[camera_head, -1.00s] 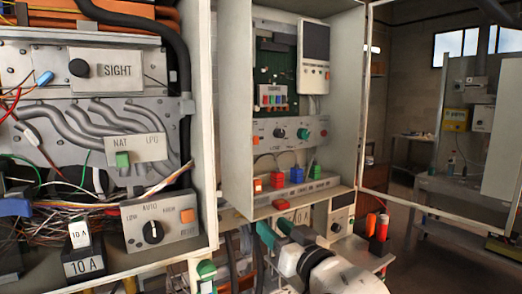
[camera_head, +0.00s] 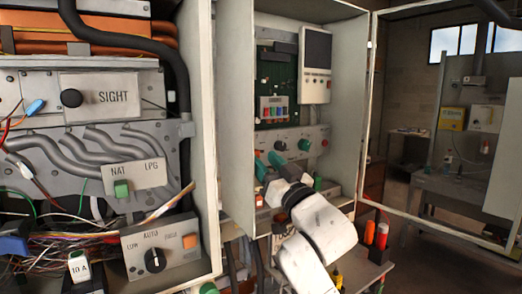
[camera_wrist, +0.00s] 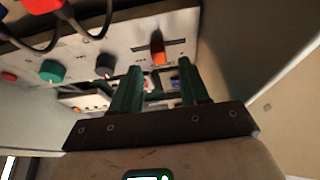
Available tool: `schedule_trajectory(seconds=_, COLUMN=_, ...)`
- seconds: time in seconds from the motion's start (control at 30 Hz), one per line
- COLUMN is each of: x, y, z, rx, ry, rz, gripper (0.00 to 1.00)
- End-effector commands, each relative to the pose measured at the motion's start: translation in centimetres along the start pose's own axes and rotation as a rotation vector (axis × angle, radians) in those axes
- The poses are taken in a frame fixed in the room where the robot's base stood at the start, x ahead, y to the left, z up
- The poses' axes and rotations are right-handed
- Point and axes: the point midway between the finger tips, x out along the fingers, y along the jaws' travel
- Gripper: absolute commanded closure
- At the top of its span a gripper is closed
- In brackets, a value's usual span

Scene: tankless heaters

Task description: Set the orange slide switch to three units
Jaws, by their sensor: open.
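The orange slide switch (camera_wrist: 157,53) sits in a dark horizontal slot on a light grey control panel, at the top middle of the wrist view. In the head view it is small and hard to make out beside my gripper. My gripper (camera_wrist: 160,66) has two green fingers set apart with nothing between them. The switch appears just beyond the fingertips, between them in the picture; I cannot tell the exact gap. In the head view my gripper (camera_head: 268,163) is in front of the lower left of this panel. The unit marks by the slot are too small to read.
A black knob (camera_wrist: 105,65) and a green knob (camera_wrist: 52,70) share the panel, with a red button beyond. Cabinet side walls (camera_head: 236,110) stand close on both sides. The open glass-framed door (camera_head: 368,110) is to the right. Colored connectors with cables hang near the panel.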

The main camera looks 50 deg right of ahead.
Motion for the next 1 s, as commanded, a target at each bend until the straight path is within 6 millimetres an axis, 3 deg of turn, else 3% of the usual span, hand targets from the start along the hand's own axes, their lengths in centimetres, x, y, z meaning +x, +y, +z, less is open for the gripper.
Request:
schedule_trajectory(seconds=0.2, x=2.2, y=0.0, z=0.0, rx=-0.001, ry=-0.001, rz=0.0, gripper=0.55)
schedule_trajectory(seconds=0.57, x=2.5, y=0.0, z=0.1, rx=0.001, ry=-0.001, rz=0.0, gripper=0.56)
schedule_trajectory(seconds=1.0, x=2.4, y=0.0, z=0.1, rx=0.0, ry=-0.001, rz=0.001, gripper=0.98)
